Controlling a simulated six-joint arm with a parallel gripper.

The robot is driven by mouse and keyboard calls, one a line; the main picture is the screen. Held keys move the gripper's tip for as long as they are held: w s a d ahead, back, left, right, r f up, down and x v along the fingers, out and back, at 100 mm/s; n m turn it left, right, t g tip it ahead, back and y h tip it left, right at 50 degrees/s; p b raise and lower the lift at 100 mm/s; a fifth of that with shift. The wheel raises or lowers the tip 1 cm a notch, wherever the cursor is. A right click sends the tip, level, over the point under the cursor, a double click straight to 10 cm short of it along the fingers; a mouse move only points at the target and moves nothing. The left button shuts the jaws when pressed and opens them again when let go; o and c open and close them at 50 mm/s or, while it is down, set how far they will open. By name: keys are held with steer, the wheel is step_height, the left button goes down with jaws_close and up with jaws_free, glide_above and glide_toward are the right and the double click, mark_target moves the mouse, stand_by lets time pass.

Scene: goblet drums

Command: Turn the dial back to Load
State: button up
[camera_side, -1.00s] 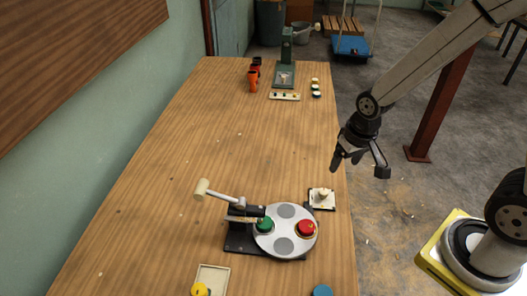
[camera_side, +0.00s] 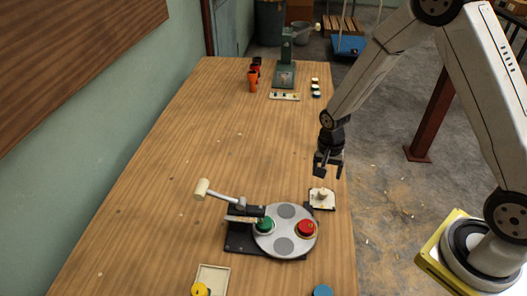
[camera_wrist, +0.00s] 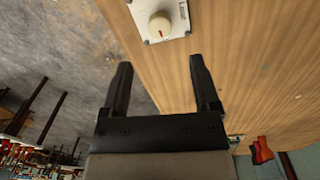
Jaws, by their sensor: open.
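The dial (camera_side: 322,194) is a cream knob on a small white plate (camera_side: 316,205) at the table's right edge. In the wrist view the knob (camera_wrist: 160,25) shows at the top with a small red mark, and its plate (camera_wrist: 181,14) carries a small label too blurred to read. My gripper (camera_side: 326,174) hangs just above and beyond the dial, pointing down, open and empty. In the wrist view its two fingers (camera_wrist: 160,75) are spread below the knob, apart from it.
A round grey turntable (camera_side: 284,247) with a red drum (camera_side: 306,228) and a green drum (camera_side: 264,226) stands left of the dial. A lever with a cream handle (camera_side: 202,189) rises beside it. A green press (camera_side: 286,62) and orange goblets (camera_side: 253,82) stand at the far end. The middle table is clear.

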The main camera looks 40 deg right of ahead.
mark_target(324, 191)
steer(key=shift+f, duration=0.15)
steer(key=shift+s+d+f, duration=0.1)
steer(key=shift+f, duration=3.6)
jaws_close()
